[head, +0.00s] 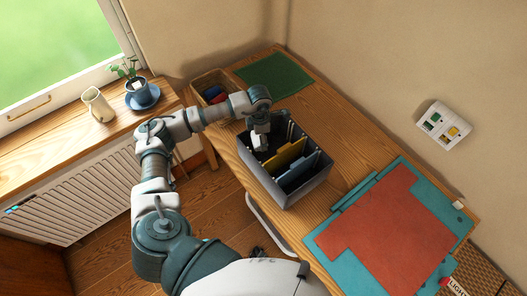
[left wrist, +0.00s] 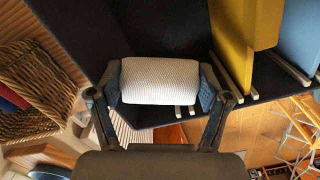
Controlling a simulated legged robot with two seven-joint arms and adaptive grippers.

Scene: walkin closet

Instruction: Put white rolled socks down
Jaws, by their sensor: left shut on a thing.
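The white ribbed rolled socks (left wrist: 152,81) are held between the two fingers of my left gripper (left wrist: 160,88) in the left wrist view. In the head view my left gripper (head: 260,142) points down at the left end of a dark grey box (head: 296,192), and the socks are mostly hidden there. The box has compartments, with a yellow divider (head: 284,158) and a blue one (head: 299,171) to the right of the gripper. I cannot tell whether the socks touch the box floor. My right gripper is not in view.
The box stands on a wooden desk (head: 335,170). A wicker basket (left wrist: 28,70) with red and blue things is beside it. A green mat (head: 275,82) lies behind, and a teal and red mat (head: 385,230) lies to the right. A potted plant (head: 140,93) stands on the windowsill.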

